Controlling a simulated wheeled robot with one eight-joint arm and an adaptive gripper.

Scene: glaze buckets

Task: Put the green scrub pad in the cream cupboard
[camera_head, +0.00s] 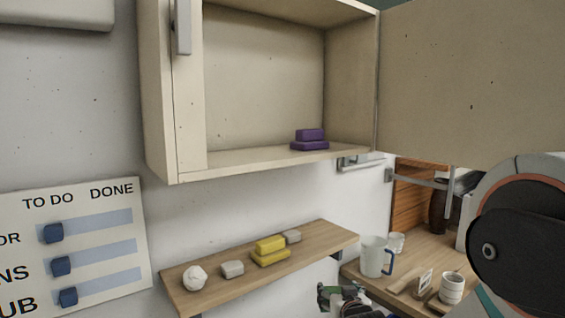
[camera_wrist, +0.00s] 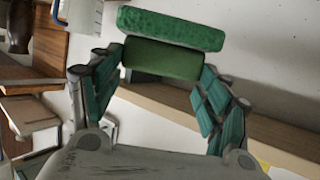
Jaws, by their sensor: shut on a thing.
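The green scrub pad (camera_wrist: 171,28) is held between the teal-padded fingers of my gripper (camera_wrist: 160,75) in the wrist view. A darker green block face (camera_wrist: 162,59) shows right against it, nearer the palm. In the head view my gripper (camera_head: 345,297) is low in the picture, in front of the wall below the wooden shelf's right end; the pad is hard to make out there. The cream cupboard (camera_head: 160,100) hangs on the wall above, its door (camera_head: 470,80) swung open to the right. A stack of purple pads (camera_head: 309,140) sits inside on the cupboard floor, at the right.
The wooden shelf (camera_head: 215,291) below the cupboard holds a white crumpled lump (camera_head: 195,278), grey blocks (camera_head: 232,269) and yellow pads (camera_head: 270,251). A workbench (camera_head: 380,280) at right carries a white jug (camera_head: 375,256) and cups. The cupboard's left and middle floor is clear.

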